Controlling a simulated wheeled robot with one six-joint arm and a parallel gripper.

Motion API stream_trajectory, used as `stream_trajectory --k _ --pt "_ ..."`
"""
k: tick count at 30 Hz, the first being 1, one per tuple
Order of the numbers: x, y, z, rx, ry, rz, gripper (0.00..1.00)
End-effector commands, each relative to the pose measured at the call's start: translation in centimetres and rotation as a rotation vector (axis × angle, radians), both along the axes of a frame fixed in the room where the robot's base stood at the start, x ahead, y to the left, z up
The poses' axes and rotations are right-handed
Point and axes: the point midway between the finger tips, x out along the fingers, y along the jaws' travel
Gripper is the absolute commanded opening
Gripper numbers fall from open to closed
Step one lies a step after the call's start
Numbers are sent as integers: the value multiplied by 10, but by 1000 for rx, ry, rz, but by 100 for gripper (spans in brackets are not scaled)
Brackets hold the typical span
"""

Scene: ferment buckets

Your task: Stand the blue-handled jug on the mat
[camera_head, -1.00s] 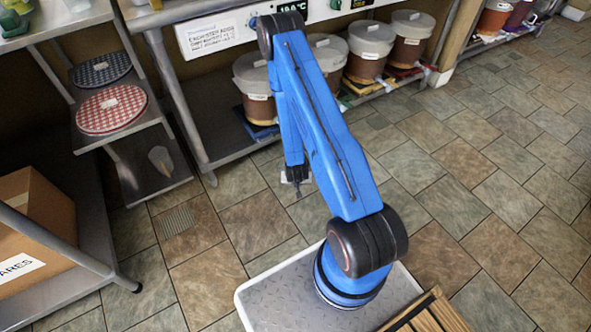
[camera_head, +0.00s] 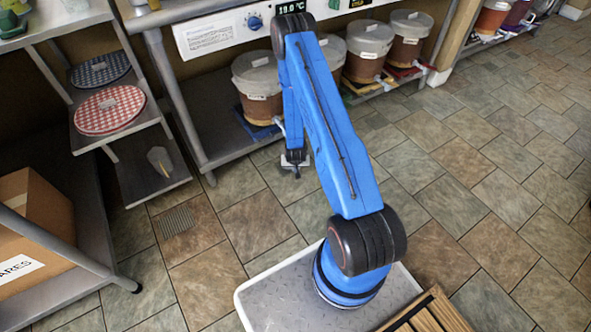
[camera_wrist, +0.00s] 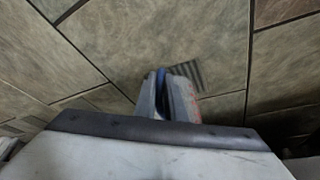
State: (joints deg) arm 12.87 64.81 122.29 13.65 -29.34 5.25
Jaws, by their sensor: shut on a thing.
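My gripper (camera_head: 292,160) hangs low over the tiled floor in the head view, beside the front leg of the steel bench. In the wrist view it is shut on a narrow blue part (camera_wrist: 160,77), which looks like the handle of the blue-handled jug. Pale grey surfaces with faint red marks (camera_wrist: 192,100) show beside it; the jug's full shape and tilt cannot be made out. Two round checked mats, one red and white (camera_head: 110,108) and one dark blue (camera_head: 101,70), lie on the small stepped rack at the left. I cannot tell which mat is meant.
Several lidded brown buckets (camera_head: 258,85) stand on the bench's lower shelf. A grey scoop-like thing (camera_head: 160,160) is on the rack's bottom shelf. A cardboard box (camera_head: 35,225) sits at the left. A floor drain (camera_head: 177,221) lies on open tiles. A wooden slatted thing (camera_head: 432,312) is at the front.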

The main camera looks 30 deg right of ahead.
Motion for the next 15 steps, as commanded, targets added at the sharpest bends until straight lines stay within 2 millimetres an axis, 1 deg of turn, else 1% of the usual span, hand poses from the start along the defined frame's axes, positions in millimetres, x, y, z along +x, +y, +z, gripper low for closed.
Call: stream_trajectory --k 1,3,13,14,15 --pt "-1 0 -6 1 2 0 0" --pt "0 0 -9 1 1 0 0" --pt "0 0 -11 0 0 0 0" --pt "0 0 -11 0 0 0 15" --pt "0 0 -11 0 0 0 24"
